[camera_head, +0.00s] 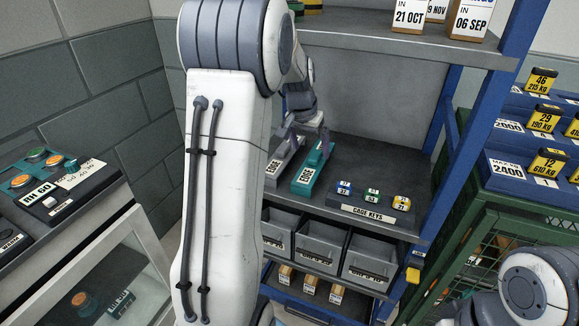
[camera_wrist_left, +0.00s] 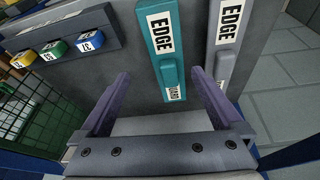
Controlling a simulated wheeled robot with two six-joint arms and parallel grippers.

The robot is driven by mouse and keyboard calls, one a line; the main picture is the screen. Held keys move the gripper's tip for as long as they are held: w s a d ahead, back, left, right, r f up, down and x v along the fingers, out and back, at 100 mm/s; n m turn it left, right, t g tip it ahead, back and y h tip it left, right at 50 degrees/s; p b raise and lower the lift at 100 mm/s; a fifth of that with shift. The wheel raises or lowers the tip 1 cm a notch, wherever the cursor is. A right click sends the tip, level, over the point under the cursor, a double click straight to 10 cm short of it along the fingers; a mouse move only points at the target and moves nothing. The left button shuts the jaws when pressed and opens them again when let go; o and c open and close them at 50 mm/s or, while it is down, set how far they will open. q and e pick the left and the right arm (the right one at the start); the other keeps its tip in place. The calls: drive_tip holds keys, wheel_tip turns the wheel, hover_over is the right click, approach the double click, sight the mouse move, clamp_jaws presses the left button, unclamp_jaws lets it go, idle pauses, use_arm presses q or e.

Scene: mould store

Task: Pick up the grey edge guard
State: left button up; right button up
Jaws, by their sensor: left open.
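The grey edge guard (camera_head: 284,160) lies on the middle shelf, just left of a teal edge guard (camera_head: 313,167); both carry "EDGE" labels. In the left wrist view the grey guard (camera_wrist_left: 228,48) is at the upper right and the teal guard (camera_wrist_left: 165,48) at top centre. My left gripper (camera_head: 308,138) is open over the shelf at the guards' far end. In the wrist view its fingers (camera_wrist_left: 160,75) frame the lower end of the teal guard, with the grey guard outside the right finger. Contact cannot be told. My right gripper is out of view.
A "CAGE KEYS" block (camera_head: 367,208) with several coloured tags sits right of the guards. Grey bins (camera_head: 318,248) fill the level below. A blue upright (camera_head: 470,130) and an upper shelf (camera_head: 400,45) bound the space. A green cage (camera_head: 520,205) stands at right.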

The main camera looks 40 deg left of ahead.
use_arm(q)
drive_tip(key=n, duration=0.1)
approach(282, 148)
drive_tip(key=f, duration=0.1)
drive_tip(key=d+f+b, duration=0.1)
drive_tip(key=f, duration=0.1)
drive_tip(key=shift+y, duration=0.4)
drive_tip(key=x, duration=0.4)
drive_tip(key=shift+w+a, duration=0.15)
drive_tip(key=shift+a, duration=0.15)
drive_tip(key=shift+w+b+x, duration=0.2)
drive_tip(key=shift+x, duration=1.25)
drive_tip(key=shift+w+b+x, duration=0.15)
drive_tip(key=shift+b+x, duration=0.05)
drive_tip(key=shift+x, duration=1.3)
drive_tip(key=shift+d+r+t, duration=0.1)
drive_tip(key=shift+r+t, duration=0.1)
drive_tip(key=shift+t, duration=0.1)
drive_tip(key=c, duration=1.2)
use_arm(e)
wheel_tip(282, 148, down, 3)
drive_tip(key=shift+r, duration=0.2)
